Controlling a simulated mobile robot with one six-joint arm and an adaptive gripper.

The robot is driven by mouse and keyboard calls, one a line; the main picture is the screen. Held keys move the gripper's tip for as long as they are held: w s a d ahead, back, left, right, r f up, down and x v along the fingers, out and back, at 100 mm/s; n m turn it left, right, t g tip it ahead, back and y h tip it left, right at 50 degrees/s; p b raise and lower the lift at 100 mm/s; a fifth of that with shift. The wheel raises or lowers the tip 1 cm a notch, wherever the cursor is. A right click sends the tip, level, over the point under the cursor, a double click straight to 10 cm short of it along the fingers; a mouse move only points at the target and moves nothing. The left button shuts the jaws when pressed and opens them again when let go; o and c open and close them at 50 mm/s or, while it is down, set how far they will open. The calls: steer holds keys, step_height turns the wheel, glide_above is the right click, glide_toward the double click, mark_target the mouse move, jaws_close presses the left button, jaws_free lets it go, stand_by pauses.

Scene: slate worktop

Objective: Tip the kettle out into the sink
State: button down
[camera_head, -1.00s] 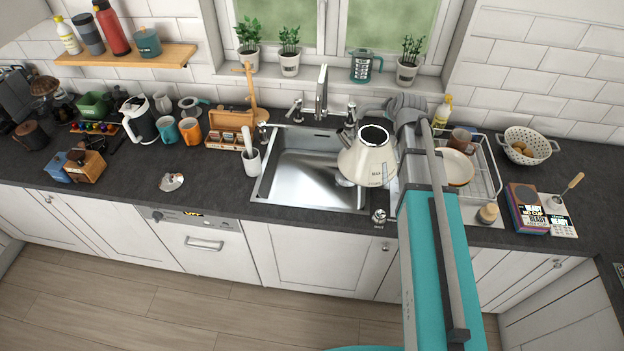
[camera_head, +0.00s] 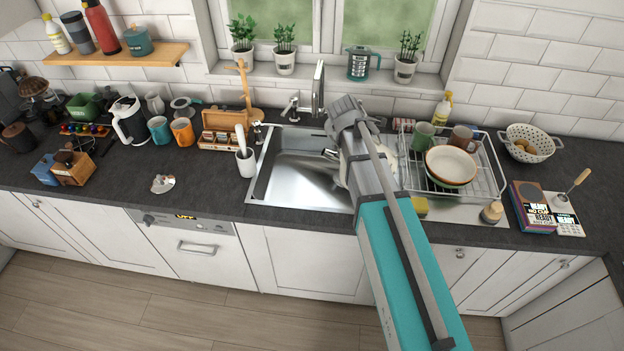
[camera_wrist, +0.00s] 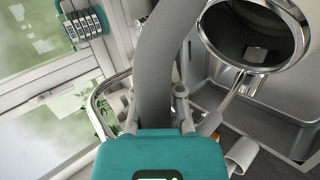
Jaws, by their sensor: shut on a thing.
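The cream kettle (camera_head: 387,152) is mostly hidden behind my arm in the head view, with only small parts showing beside it. In the wrist view its chrome-rimmed round opening (camera_wrist: 213,48) shows at the upper right, dark inside. My gripper (camera_head: 347,110) is over the right back part of the sink, shut on the kettle; the grip itself is hard to see. The steel sink (camera_head: 282,186) lies below and to the left, its basin open to view on the left. Whether anything is pouring cannot be told.
The tap (camera_head: 318,88) stands behind the sink, close to my gripper. A dish rack (camera_head: 492,178) with mugs and a bowl (camera_head: 451,164) is to the right. A white utensil pot (camera_head: 247,164) stands at the sink's left edge. Counter front left is mostly clear.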

steer(key=a+f+n+t+h+b, duration=0.3)
steer(key=a+n+h+b, duration=0.3)
steer(key=a+b, duration=0.6)
steer(key=shift+a+f+n+t+h+b, duration=0.3)
steer(key=shift+f+b, duration=0.25)
steer(key=shift+f, duration=0.1)
stand_by(1.8)
